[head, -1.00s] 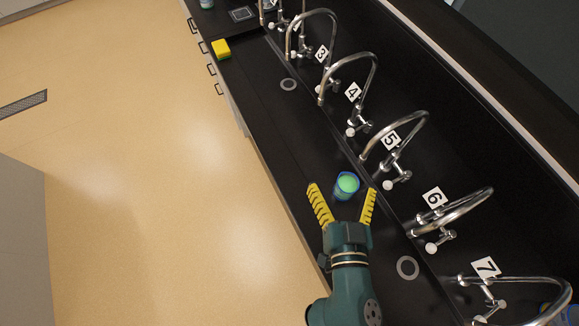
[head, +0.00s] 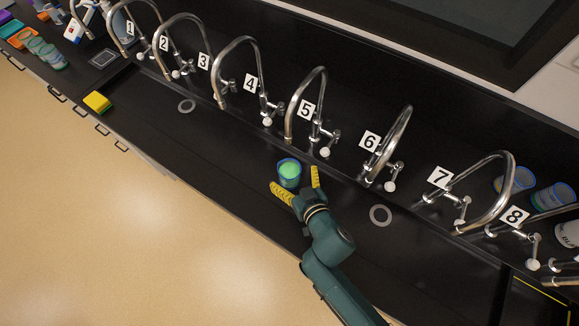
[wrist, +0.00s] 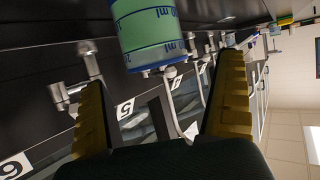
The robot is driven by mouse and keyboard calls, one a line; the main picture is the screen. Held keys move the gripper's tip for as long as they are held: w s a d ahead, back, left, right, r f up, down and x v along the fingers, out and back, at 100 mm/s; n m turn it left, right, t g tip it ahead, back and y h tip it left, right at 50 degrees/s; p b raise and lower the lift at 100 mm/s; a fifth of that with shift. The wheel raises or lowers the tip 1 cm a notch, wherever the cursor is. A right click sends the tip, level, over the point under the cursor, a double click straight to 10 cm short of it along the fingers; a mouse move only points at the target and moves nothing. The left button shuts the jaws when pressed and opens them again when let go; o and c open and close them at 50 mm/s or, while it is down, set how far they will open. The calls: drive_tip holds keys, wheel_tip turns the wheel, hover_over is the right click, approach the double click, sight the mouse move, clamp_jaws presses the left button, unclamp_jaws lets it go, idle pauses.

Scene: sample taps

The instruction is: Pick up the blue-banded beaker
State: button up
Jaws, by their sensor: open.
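The blue-banded beaker (head: 289,173) holds green contents and stands on the black trough floor in front of tap 5. In the wrist view the beaker (wrist: 147,35) shows blue markings and a blue rim, ahead of the fingers and between their lines. My gripper (head: 296,191) is open, with its yellow ridged fingers spread just on the near side of the beaker. In the wrist view my gripper (wrist: 170,95) has nothing between its fingers, and the beaker sits near their tips. I cannot tell whether either finger touches it.
A row of numbered curved taps (head: 320,105) stands along the back edge. A yellow sponge (head: 97,102) lies at the left. Round drains (head: 381,215) sit in the trough. More beakers (head: 553,198) stand at the right behind the taps, and green cups (head: 47,52) at far left.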

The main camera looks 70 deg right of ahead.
sight(285, 162)
drive_tip(key=x, duration=0.4)
drive_tip(key=shift+d, duration=0.25)
drive_tip(key=c, duration=1.3)
drive_tip(key=shift+c, duration=0.2)
drive_tip(key=shift+r, duration=0.1)
